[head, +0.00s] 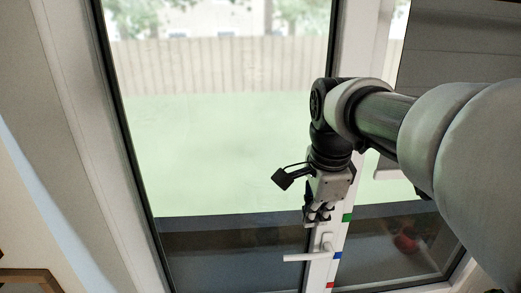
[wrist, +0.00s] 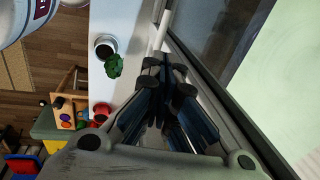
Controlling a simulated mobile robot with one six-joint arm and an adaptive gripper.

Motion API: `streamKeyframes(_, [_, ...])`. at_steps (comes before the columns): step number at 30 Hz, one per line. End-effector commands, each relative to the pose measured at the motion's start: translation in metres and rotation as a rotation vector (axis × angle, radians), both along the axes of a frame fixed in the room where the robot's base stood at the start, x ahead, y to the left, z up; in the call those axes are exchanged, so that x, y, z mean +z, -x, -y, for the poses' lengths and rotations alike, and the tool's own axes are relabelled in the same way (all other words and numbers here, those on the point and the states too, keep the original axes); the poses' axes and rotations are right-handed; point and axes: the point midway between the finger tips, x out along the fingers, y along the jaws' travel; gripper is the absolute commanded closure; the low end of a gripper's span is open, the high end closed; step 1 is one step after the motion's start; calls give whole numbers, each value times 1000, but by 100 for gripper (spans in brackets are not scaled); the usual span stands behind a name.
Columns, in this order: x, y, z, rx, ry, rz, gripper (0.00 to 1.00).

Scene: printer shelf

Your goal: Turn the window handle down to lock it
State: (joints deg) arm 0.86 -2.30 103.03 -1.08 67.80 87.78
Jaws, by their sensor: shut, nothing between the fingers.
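The white window handle (head: 323,243) is on the white window frame at the lower middle of the head view. Its lever (head: 298,257) points left, roughly horizontal, across the edge of the glass. My gripper (head: 318,217) points down just above the handle and looks apart from it. In the wrist view my gripper (wrist: 167,80) is shut and empty. A white bar (wrist: 161,30), apparently the handle lever, lies just beyond the fingertips. The fingers hide part of it, so I cannot tell whether they touch.
The wrist view shows a white sill with a potted plant (wrist: 113,66) and a red pot (wrist: 101,112). A wooden floor with toys lies below.

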Motion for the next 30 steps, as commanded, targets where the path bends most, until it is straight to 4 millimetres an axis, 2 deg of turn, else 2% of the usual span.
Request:
streamKeyframes(11, [2,-3,0,-29,-6,-3,100])
streamKeyframes(16, [-5,-4,1,-28,-5,-5,100])
streamKeyframes(20, [-24,-8,1,-28,-5,-7,100])
streamKeyframes(30, [-95,-21,2,-27,-5,-8,100])
